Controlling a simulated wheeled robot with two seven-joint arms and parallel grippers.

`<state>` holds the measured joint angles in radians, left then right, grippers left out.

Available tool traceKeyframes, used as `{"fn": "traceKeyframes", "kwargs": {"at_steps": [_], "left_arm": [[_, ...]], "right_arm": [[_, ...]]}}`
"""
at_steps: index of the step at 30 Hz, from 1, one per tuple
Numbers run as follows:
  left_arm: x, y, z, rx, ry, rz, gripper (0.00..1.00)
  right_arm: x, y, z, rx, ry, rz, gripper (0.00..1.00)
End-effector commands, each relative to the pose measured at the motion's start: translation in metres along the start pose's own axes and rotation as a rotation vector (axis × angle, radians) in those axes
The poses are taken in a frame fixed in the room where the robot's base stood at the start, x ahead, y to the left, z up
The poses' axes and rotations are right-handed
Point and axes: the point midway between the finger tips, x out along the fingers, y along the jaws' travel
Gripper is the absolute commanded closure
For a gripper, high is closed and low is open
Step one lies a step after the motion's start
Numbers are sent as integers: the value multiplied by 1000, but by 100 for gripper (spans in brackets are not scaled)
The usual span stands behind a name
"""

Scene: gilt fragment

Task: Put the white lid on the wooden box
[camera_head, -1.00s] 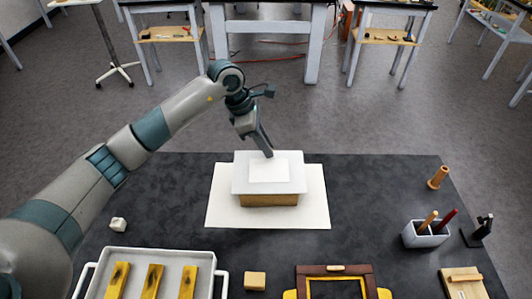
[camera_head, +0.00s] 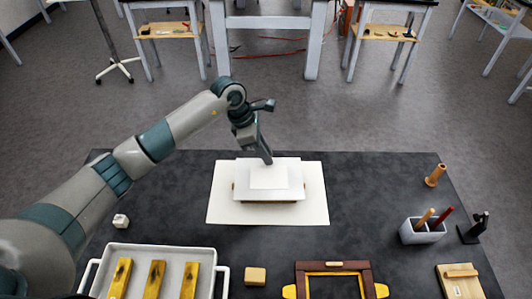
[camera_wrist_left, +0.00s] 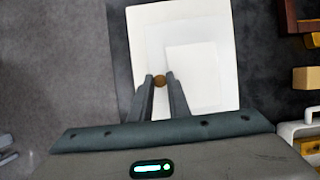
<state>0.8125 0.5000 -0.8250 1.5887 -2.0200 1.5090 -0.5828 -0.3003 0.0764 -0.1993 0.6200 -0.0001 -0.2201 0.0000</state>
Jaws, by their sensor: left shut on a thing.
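The white lid (camera_head: 243,180), with a smaller raised white panel, lies level over the wooden box (camera_head: 305,188). In the left wrist view the lid (camera_wrist_left: 154,45) fills the middle. My left gripper (camera_head: 268,160) is at the lid's far edge. It is shut on a round brown knob (camera_wrist_left: 160,81), which appears to belong to the lid. I cannot tell whether the lid is fully seated. My right gripper is not in view.
A white sheet (camera_head: 222,212) lies under the box on the dark table (camera_head: 370,190). A white tray (camera_head: 205,254) with yellow pieces stands front left, a wooden frame (camera_head: 335,267) front centre. A pen cup (camera_head: 420,237) and wooden peg (camera_head: 435,176) stand right.

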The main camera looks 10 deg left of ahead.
Motion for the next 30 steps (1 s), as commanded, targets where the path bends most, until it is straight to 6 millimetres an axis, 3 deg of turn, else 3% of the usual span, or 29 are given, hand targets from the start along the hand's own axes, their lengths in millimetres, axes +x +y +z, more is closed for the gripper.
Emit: {"fn": "traceKeyframes", "kwargs": {"at_steps": [13,14,15,16,30], "left_arm": [[5,0,-2,0,0,1,100],[5,0,-2,0,0,0,77],[5,0,-2,0,0,0,67],[5,0,-2,0,0,0,65],[2,0,-1,0,0,0,65]], "right_arm": [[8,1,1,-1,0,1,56],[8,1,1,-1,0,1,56],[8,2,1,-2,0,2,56],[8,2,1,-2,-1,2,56],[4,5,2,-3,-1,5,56]]}}
